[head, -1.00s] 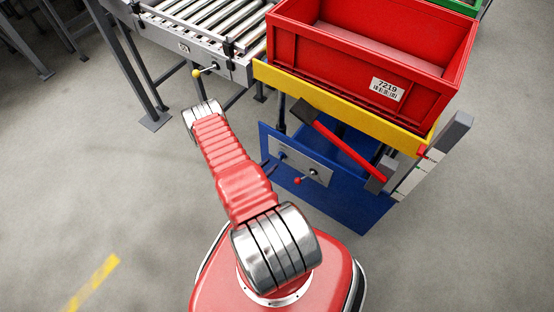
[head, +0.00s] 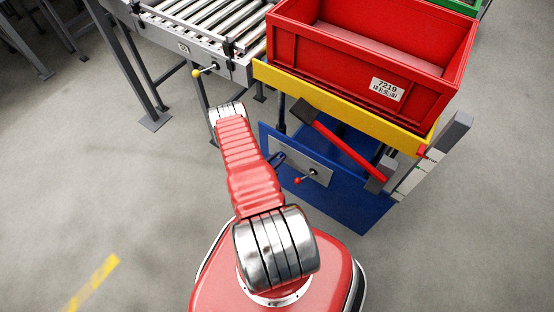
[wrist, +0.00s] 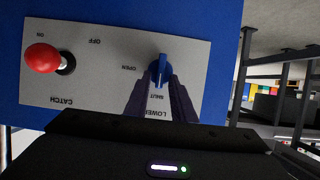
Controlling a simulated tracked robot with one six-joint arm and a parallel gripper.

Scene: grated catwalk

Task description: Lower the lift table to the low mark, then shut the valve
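The lift table has a yellow top (head: 345,103) over a blue base (head: 360,212), with a red bin on top. Its top stands well above the base. The grey control panel (head: 306,168) is on its front. In the wrist view the panel appears upside down. The blue valve handle (wrist: 162,70), labelled LOWER, lies in line with the SHUT mark, with OPEN off to the left. My gripper (wrist: 161,82) has its two dark fingertips on either side of this handle. I cannot tell whether they touch it. The red catch knob (wrist: 43,58) is left of them.
The red bin (head: 350,75) labelled 7219 fills the table top. A post with pale marks (head: 418,172) stands at the table's right. A roller conveyor (head: 205,25) with a yellow-knobbed lever (head: 197,72) is at the back left. The floor at left is clear.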

